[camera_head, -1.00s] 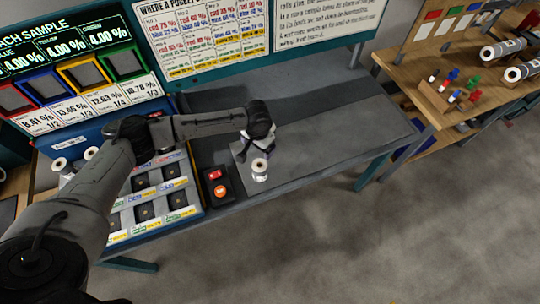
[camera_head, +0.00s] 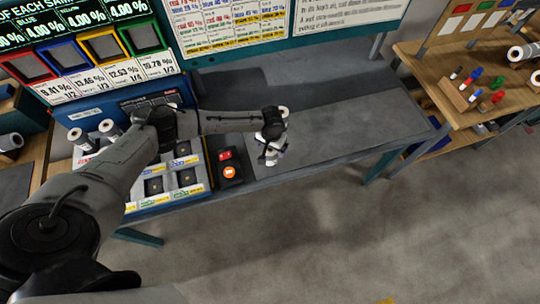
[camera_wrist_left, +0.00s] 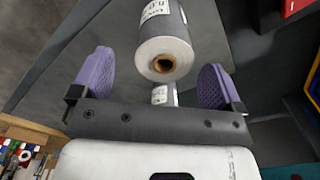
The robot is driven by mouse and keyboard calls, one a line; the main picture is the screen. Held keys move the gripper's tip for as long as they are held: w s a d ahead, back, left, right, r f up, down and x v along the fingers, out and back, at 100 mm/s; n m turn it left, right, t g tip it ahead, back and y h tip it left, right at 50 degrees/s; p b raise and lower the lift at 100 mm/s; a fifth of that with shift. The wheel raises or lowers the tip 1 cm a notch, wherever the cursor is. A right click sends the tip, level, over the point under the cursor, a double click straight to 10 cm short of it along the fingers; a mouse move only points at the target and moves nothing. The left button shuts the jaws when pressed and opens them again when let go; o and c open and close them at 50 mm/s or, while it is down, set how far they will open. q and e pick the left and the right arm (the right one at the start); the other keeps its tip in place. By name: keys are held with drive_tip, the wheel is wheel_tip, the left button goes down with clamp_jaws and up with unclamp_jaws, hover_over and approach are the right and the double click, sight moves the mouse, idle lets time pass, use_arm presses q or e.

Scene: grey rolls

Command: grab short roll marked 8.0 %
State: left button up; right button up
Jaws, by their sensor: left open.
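A short grey roll with a white label (camera_head: 269,157) stands on the grey bench top, partly hidden by my left gripper (camera_head: 272,140). A white round roll end (camera_head: 283,110) shows just behind the gripper. In the left wrist view, a grey roll (camera_wrist_left: 165,50) with a brown core and a white label lies between and beyond the purple fingertips. A second small white label (camera_wrist_left: 164,95) shows below it, between the fingers. My left gripper (camera_wrist_left: 155,80) is open, with gaps on both sides of the roll. I cannot read 8.0 % on any label. My right gripper is not in view.
A control box with a red and an orange button (camera_head: 229,168) sits left of the gripper. A sorting tray (camera_head: 190,190) and two rolls (camera_head: 77,137) stand further left. The bench right of the gripper is clear. A wooden table (camera_head: 440,60) with markers and rolls is at the right.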

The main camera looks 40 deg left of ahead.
use_arm(q)
drive_tip(key=shift+s+a+f, duration=0.1)
drive_tip(key=shift+f, duration=1.25)
drive_tip(key=shift+a+f, duration=0.1)
drive_tip(key=shift+f, duration=1.2)
drive_tip(key=shift+c, duration=0.3)
drive_tip(key=c, duration=1)
